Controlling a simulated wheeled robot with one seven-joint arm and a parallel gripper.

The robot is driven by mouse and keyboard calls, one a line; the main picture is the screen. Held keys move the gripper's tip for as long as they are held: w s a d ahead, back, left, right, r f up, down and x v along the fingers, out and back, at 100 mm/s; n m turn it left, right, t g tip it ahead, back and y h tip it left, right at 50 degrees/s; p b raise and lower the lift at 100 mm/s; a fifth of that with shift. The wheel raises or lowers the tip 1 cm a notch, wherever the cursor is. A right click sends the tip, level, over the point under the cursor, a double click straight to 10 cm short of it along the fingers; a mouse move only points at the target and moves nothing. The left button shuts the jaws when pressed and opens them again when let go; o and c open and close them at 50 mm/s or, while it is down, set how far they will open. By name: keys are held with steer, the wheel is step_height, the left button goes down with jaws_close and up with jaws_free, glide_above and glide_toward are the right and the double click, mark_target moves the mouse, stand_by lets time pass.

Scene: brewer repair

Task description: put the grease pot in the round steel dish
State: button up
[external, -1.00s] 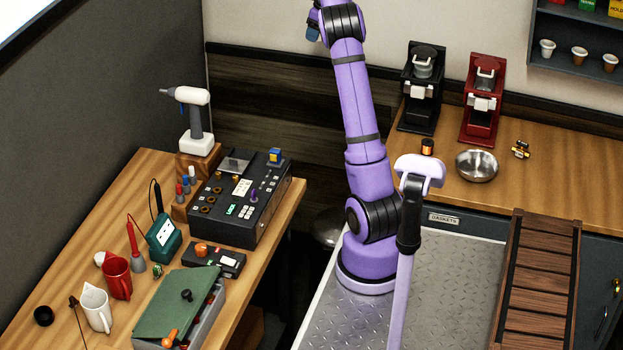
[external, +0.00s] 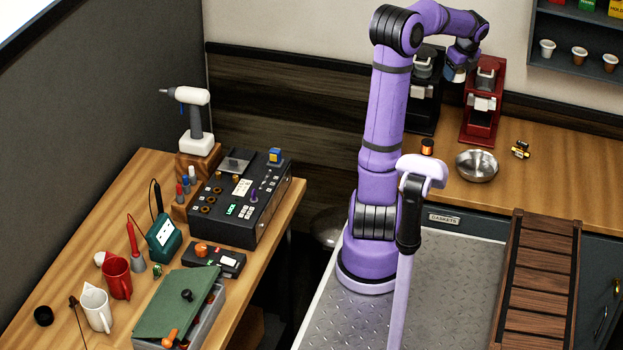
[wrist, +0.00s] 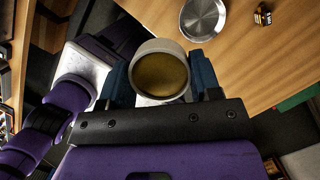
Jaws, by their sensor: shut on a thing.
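The grease pot (wrist: 160,75) is a pale round pot with yellow-brown grease inside, seen from above in the wrist view. My gripper (wrist: 160,82) is shut on it, with a blue finger on each side. The round steel dish (external: 477,166) sits on the wooden counter at the right. It also shows at the top of the wrist view (wrist: 203,18) and looks empty. In the external view my gripper (external: 456,73) is high above the counter, in front of the brewers. I cannot make out the pot clearly there.
A black brewer (external: 421,90) and a red brewer (external: 482,103) stand behind the dish. A small orange-and-black jar (external: 427,147) is left of the dish, and a small brass-and-black part (external: 520,150) is right of it. The counter's far right is clear.

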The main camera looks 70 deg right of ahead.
steer(key=s+a+f+m, duration=0.2)
steer(key=s+a, duration=0.8)
glide_above(475, 169)
steer(key=shift+g, duration=0.3)
steer(key=f, duration=3)
steer(key=shift+s+a+f, duration=0.25)
steer(key=shift+s, duration=0.05)
steer(key=shift+s+a+x, duration=0.15)
steer(key=shift+x, duration=0.7)
steer(key=shift+s+a+x, duration=0.1)
steer(key=shift+a+x, duration=0.05)
steer(key=shift+x, duration=0.65)
steer(key=shift+f, duration=0.25)
steer(key=o, duration=1)
steer(key=v, duration=1.2)
